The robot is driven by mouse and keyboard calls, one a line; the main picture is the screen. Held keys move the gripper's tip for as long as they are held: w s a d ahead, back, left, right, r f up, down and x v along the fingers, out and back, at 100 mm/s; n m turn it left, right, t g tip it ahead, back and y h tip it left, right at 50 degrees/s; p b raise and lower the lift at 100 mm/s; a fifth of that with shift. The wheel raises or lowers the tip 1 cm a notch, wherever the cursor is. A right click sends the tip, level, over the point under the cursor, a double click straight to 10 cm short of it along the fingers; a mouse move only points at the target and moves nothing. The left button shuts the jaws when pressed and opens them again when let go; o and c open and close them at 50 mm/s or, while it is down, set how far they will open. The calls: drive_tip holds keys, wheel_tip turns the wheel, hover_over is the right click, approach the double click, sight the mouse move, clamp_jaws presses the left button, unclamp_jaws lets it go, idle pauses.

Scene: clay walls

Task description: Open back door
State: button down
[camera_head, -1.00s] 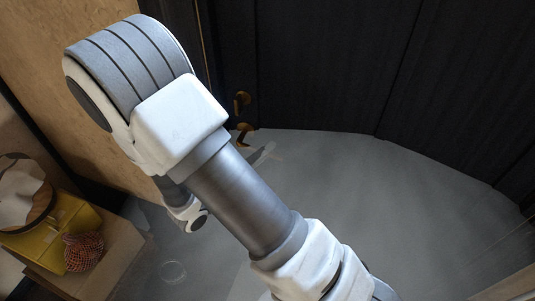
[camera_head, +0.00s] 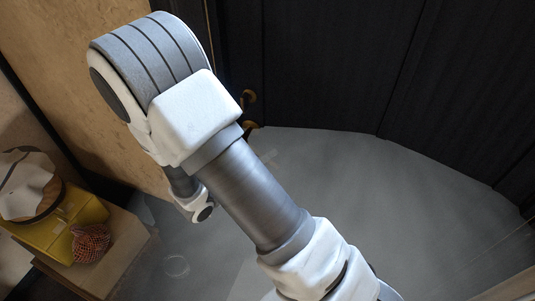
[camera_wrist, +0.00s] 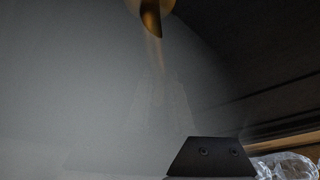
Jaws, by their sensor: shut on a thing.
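The tall dark panelled door (camera_head: 330,60) fills the upper right of the head view. A blurred brass handle end (camera_wrist: 152,18) hangs at the top edge of the wrist view, close to the camera. A dark bolted part (camera_wrist: 210,158), apparently of my gripper, shows at the bottom of the wrist view. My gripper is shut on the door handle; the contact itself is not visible. In the head view my forearm hides the fingers.
The grey floor (camera_head: 360,210) is clear in front of the dark panels. At lower left, a yellow crate (camera_head: 60,232) and a red patterned thing (camera_head: 90,243) sit on a light wooden surface (camera_head: 105,262). A tan clay wall (camera_head: 95,100) stands behind my arm.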

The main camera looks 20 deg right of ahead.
drive_tip(key=shift+w+a+f+m, duration=0.1)
drive_tip(key=shift+a+f+m, duration=0.1)
drive_tip(key=shift+m, duration=0.1)
drive_tip(key=shift+y, duration=0.4)
